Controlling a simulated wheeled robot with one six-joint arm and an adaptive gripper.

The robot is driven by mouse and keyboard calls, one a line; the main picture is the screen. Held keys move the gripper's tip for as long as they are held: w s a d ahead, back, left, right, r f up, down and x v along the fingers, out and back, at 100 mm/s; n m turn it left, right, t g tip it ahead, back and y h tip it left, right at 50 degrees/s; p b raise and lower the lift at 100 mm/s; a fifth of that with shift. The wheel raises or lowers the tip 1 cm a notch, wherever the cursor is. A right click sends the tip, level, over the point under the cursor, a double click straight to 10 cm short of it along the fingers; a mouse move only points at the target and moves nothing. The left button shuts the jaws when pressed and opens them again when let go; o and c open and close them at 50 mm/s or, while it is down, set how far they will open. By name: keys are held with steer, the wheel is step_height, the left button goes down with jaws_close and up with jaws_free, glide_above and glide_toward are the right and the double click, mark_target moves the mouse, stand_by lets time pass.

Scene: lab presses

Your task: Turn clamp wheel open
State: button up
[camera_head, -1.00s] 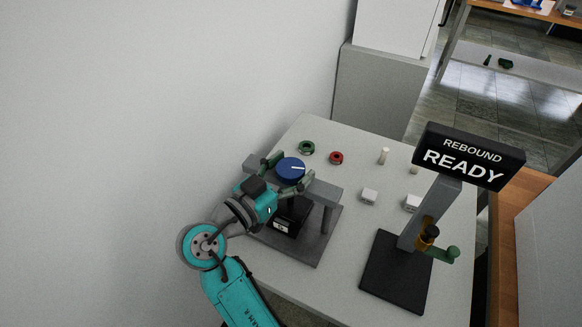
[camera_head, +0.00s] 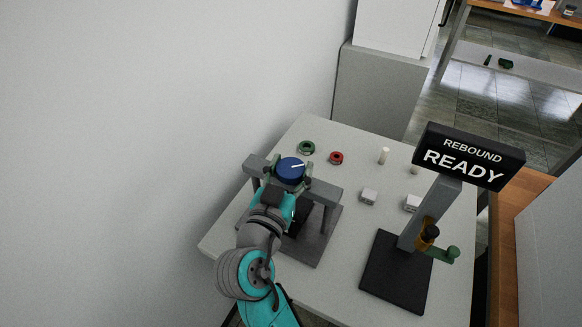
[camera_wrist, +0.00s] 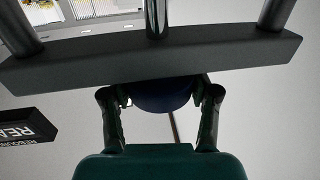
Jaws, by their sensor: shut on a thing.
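The clamp wheel is a blue round knob (camera_head: 290,170) with a white mark on top. It sits above the crossbar of a grey clamp press (camera_head: 325,192). My gripper (camera_head: 291,176) reaches it from the front, with fingers on both sides of the wheel. In the wrist view the blue wheel (camera_wrist: 162,98) shows partly below the dark crossbar (camera_wrist: 150,62). The two fingers of my gripper (camera_wrist: 161,100) are shut on it. The lower middle of the press is hidden behind my arm in the head view.
A rebound stand (camera_head: 420,225) with a sign reading "REBOUND READY" (camera_head: 468,157) stands at the right. A green ring (camera_head: 306,148), a red ring (camera_head: 336,158), pale blocks (camera_head: 369,196) and a white cylinder (camera_head: 384,156) lie on the grey table (camera_head: 330,290). A wall is at the left.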

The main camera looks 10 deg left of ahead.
mark_target(295, 181)
steer(key=shift+n+y, duration=1.5)
steer(key=shift+y, duration=0.85)
steer(key=shift+n+y, duration=1.5)
steer(key=shift+y, duration=0.85)
steer(key=shift+n+g+y, duration=0.3)
steer(key=shift+g+y, duration=0.1)
steer(key=o, duration=1.2)
steer(key=shift+v, duration=3.75)
